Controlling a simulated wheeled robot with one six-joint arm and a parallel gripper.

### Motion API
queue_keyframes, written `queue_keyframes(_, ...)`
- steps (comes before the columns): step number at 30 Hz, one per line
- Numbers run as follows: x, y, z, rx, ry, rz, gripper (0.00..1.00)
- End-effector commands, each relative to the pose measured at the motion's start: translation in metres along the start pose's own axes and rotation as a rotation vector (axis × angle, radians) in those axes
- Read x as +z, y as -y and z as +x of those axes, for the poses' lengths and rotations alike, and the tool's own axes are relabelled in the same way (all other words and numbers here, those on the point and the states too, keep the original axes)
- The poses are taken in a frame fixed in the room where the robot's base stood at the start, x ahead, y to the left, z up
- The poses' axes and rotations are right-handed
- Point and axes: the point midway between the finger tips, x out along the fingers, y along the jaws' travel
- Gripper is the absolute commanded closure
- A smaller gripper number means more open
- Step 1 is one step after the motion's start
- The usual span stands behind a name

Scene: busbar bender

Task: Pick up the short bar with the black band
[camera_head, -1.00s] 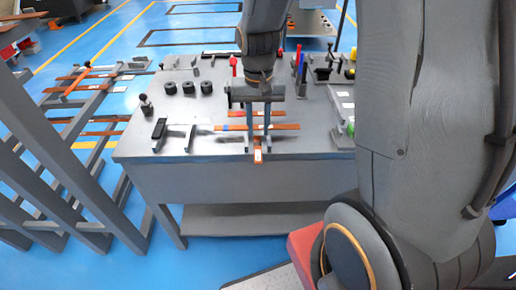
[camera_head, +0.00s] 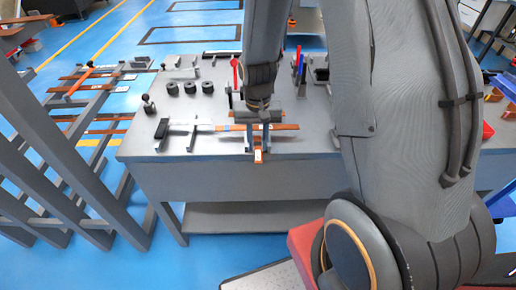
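Copper-coloured bars lie on the grey workbench (camera_head: 215,165). One long bar (camera_head: 287,127) runs crosswise behind my gripper's fingers, and its middle is partly covered. A short orange piece with a white patch (camera_head: 258,156) shows at the bench's front edge, just below the fingers. I cannot make out a black band on any bar, so I cannot tell which is the short one. My gripper (camera_head: 258,147) points down over the bars near the front edge. Its two fingers stand apart with no bar visibly clamped; whether they touch one is unclear.
Black round pieces (camera_head: 189,87) and a black-ended clamp-like tool (camera_head: 162,128) stand to the left on the bench. Red (camera_head: 236,73) and blue (camera_head: 301,68) upright handles stand behind. A grey rack (camera_head: 50,150) is at the far left.

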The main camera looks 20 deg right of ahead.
Motion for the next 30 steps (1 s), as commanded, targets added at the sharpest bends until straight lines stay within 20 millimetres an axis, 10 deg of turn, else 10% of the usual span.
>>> queue_keyframes(5,0.000,0.000,0.000,0.000,0.000,0.000,1.00)
queue_keyframes(19,0.000,0.000,-0.009,0.000,-0.001,0.000,1.00)
queue_keyframes(30,0.000,0.000,-0.056,-0.001,-0.002,0.000,1.00)
